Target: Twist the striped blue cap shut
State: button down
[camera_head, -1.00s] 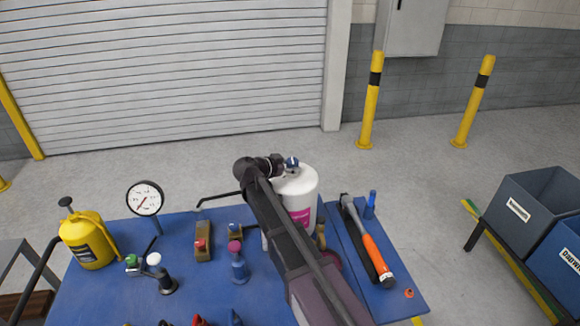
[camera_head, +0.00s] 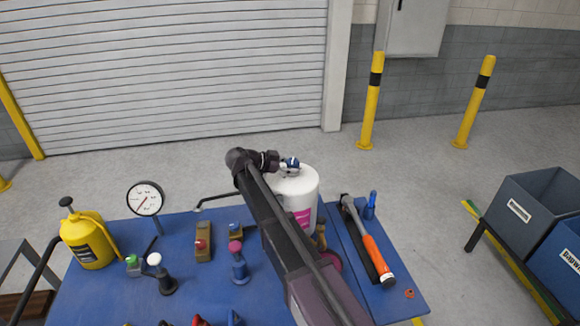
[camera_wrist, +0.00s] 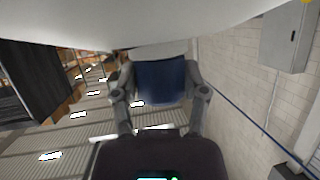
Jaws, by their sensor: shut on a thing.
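The blue cap (camera_head: 292,162) sits at the top of a white tank (camera_head: 305,186) with a pink label, at the back of the blue table. My gripper (camera_head: 290,166) is at the cap, reaching in from the left over the tank. In the wrist view, the cap (camera_wrist: 162,84) is dark blue and lies between the two fingers of my gripper (camera_wrist: 160,74), which are shut on it. The white tank (camera_wrist: 170,22) fills the top of that view. Stripes on the cap are too small to make out. The cap's seat on the tank is hidden.
My arm crosses in front of the tank. A dial gauge (camera_head: 146,199), a yellow can (camera_head: 86,240) and several small fittings stand to the left. Open floor lies behind.

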jog(key=m+g, duration=0.1)
jog(key=g, duration=0.1)
jog(key=m+g+h, duration=0.1)
jog(key=shift+w+a+m, duration=0.1)
jog(key=shift+w+m, duration=0.15)
jog(key=shift+m, duration=0.05)
jog(key=shift+s+f+m+g, duration=0.1)
jog(key=shift+s+m+g, duration=0.05)
jog(key=shift+m+g, duration=0.55)
jog(key=shift+c, duration=0.2)
grip_release()
jog(key=n+t, duration=0.2)
jog(key=shift+s+n+t, duration=0.15)
jog(key=shift+n+t, duration=0.25)
jog(key=shift+w+n+t+y, duration=0.2)
jog(key=shift+n+t+y, duration=0.45)
jog(key=shift+t, duration=0.25)
